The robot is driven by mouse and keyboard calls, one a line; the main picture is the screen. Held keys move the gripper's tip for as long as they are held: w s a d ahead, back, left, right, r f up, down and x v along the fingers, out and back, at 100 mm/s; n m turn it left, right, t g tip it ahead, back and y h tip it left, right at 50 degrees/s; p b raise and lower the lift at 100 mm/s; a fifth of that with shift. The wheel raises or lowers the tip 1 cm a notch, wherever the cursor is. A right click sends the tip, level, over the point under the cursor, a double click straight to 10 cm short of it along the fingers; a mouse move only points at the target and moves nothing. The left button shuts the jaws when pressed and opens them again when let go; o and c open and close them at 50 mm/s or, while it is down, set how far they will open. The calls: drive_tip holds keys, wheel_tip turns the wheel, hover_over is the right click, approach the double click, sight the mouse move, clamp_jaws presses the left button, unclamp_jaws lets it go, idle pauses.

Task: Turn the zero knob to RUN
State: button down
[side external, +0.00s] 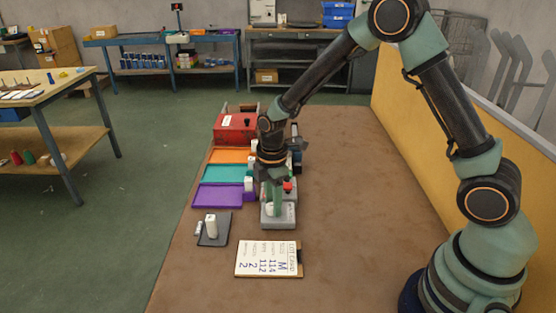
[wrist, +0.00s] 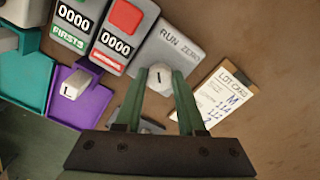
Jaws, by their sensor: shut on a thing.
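The grey knob box (wrist: 172,52) carries the printed words RUN and ZERO along one edge. Its round white zero knob (wrist: 158,78) has a short dark mark on top; I cannot tell for sure which word the mark faces. My gripper (wrist: 160,84) has its two green fingers on either side of the knob, shut on it. In the side external view, my gripper (side external: 273,208) points down onto the grey box (side external: 290,218) at the front of the row of devices, and its fingers partly hide the knob.
Two counters, FIRSTS (wrist: 75,25) and a red-labelled one (wrist: 120,38), each with a red button or 0000 display, stand beside the box. Purple (side external: 228,195), teal (side external: 222,173) and orange (side external: 232,156) trays lie left. A lot card clipboard (side external: 268,259) lies in front. The table's right side is clear.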

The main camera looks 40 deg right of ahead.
drive_tip(key=shift+n, duration=0.3)
idle(0.4)
drive_tip(key=c, duration=0.5)
unclamp_jaws()
drive_tip(key=shift+r, duration=0.1)
wheel_tip(320, 180, up, 12)
